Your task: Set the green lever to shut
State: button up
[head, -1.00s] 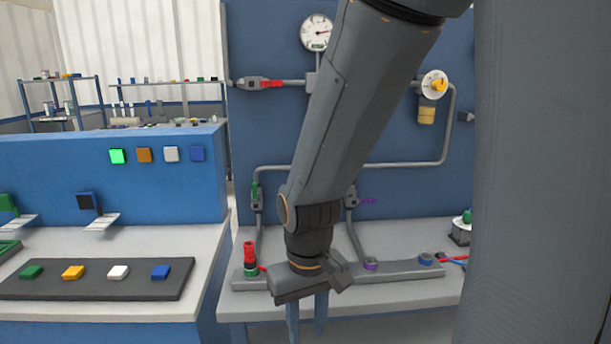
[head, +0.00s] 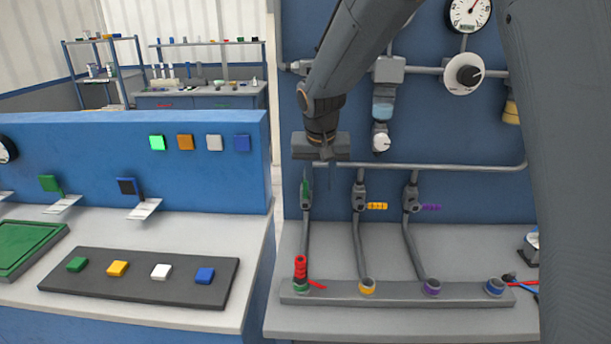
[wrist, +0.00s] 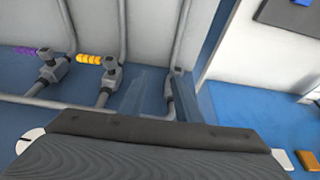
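The green lever (head: 308,192) is on the leftmost of three valves on the blue panel. Its handle looks upright, along its pipe. The yellow lever (head: 377,206) and purple lever (head: 431,207) beside it stick out sideways across their pipes. My gripper (head: 323,158) is in front of the panel, just above the green lever in the head view. In the wrist view its two fingers (wrist: 165,98) are apart with nothing held. The pipe with the green lever's valve (wrist: 171,92) shows between them; the green handle itself is hidden there.
A horizontal pipe (head: 450,167) runs above the valves. A grey manifold (head: 400,298) with coloured rings lies on the bench below, with a red-handled piece (head: 300,267) on its left end. A lower blue wall with coloured buttons (head: 199,142) stands at the left.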

aim_at(305, 182)
jog(key=w+a, duration=0.1)
jog(key=w+a+r, duration=0.1)
jog(key=w+a, duration=0.1)
jog(key=a, duration=0.1)
jog(key=shift+r+p, duration=0.25)
jog(key=shift+p, duration=0.15)
jog(key=p+x, duration=0.2)
jog(key=x, duration=0.5)
jog(key=shift+w+a, duration=0.1)
jog(key=shift+w, duration=0.1)
grip_shut()
